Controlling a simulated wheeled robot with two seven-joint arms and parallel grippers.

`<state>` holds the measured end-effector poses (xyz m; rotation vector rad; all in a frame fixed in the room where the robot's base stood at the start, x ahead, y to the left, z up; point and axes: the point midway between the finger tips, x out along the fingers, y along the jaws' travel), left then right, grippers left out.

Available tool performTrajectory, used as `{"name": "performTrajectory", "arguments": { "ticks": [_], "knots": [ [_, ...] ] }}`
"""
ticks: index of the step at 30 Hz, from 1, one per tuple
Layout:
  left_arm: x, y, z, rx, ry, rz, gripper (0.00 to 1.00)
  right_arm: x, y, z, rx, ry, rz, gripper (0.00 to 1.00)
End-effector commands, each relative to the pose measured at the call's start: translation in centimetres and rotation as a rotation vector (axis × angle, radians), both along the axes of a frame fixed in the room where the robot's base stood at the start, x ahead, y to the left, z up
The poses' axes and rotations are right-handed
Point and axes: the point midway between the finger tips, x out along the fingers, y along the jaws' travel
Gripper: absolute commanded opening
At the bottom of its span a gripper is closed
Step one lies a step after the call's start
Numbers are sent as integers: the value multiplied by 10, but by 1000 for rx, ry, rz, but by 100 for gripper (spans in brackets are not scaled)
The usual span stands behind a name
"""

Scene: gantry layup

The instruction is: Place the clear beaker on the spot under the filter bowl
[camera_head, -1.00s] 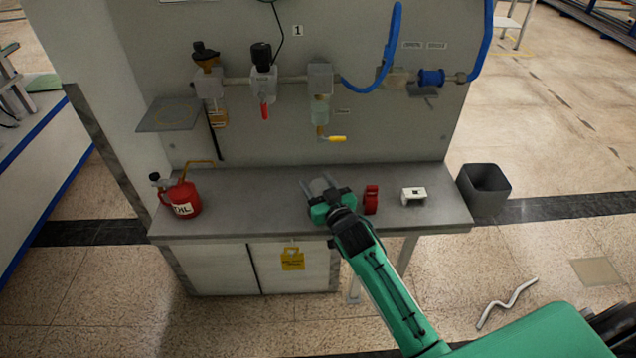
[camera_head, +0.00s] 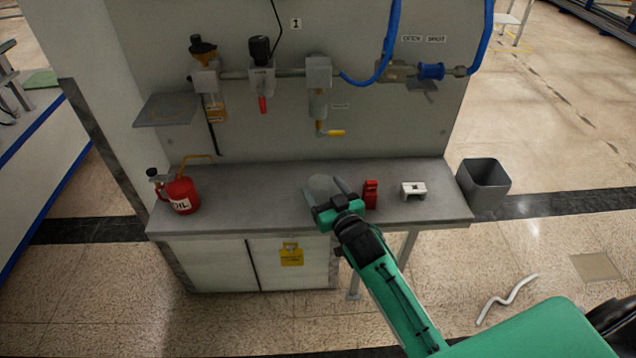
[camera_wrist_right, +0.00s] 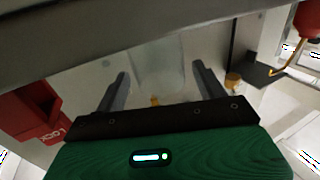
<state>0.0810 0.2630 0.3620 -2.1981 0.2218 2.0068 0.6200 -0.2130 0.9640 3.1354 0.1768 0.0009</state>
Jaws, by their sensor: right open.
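The clear beaker (camera_head: 322,187) stands on the grey bench, in front of the wall unit. It shows as a pale, see-through shape, also in the right wrist view (camera_wrist_right: 158,68). My right gripper (camera_head: 331,190) is open, with its two fingers on either side of the beaker. Whether a finger touches it I cannot tell. The filter bowl (camera_head: 318,104) hangs on the wall panel above, with a yellow-handled drain valve (camera_head: 331,133) under it. I cannot make out a marked spot on the bench below. My left gripper is out of view.
A red block-like item (camera_head: 370,194) stands close to the right of my gripper, with a white bracket (camera_head: 413,190) farther right. A red oil can (camera_head: 180,195) is at the bench's left end. A grey bin (camera_head: 484,185) stands beyond the right end. The bench's left middle is clear.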

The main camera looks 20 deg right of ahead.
Motion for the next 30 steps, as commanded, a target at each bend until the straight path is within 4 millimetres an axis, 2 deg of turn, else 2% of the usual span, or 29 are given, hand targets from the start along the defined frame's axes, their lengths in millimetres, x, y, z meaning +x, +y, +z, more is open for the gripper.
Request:
{"name": "performTrajectory", "arguments": {
  "ticks": [1, 6, 12, 14, 16, 19, 24, 30],
  "knots": [
    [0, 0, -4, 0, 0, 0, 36, -12, -1, -3, 0, 1, 0, 72],
    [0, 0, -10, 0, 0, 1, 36, -44, -5, -3, 2, 2, -1, 72],
    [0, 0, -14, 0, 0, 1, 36, -69, -8, -2, 2, 2, 0, 72],
    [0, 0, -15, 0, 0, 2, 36, -73, -8, -1, 2, 1, 0, 72],
    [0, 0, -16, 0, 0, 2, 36, -77, -9, -2, 1, 1, 0, 76],
    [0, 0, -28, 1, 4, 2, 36, -81, -10, -7, -4, 1, 4, 76],
    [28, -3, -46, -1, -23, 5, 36, -89, -12, -20, -8, 2, 7, 76],
    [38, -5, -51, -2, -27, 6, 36, -92, -13, -18, -1, 0, 2, 76]
  ]
}}
